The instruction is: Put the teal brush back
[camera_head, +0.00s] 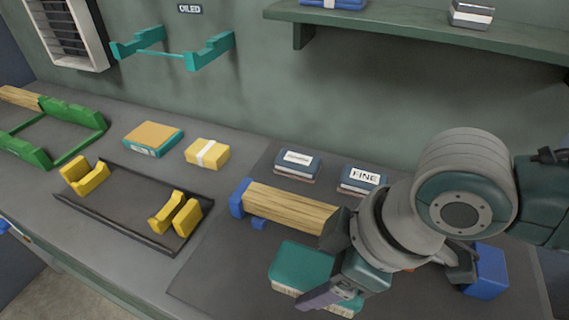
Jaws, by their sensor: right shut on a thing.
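The teal brush (302,264), a teal block with pale bristles along its lower edge, is at the front of the bench on the dark mat. My right gripper (338,284) is shut on it, at the brush's right part. The gripper and wrist hide some of the brush. I cannot tell whether the bristles touch the mat. My left gripper is not in view.
A wooden piece (290,208) lies in a blue holder (237,198) behind the brush, partly hidden by my arm. Labelled blocks (298,161) (361,179) stand behind it. A tray with yellow cradles (177,213) is left. Teal brackets (208,51) hang under the OILED sign.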

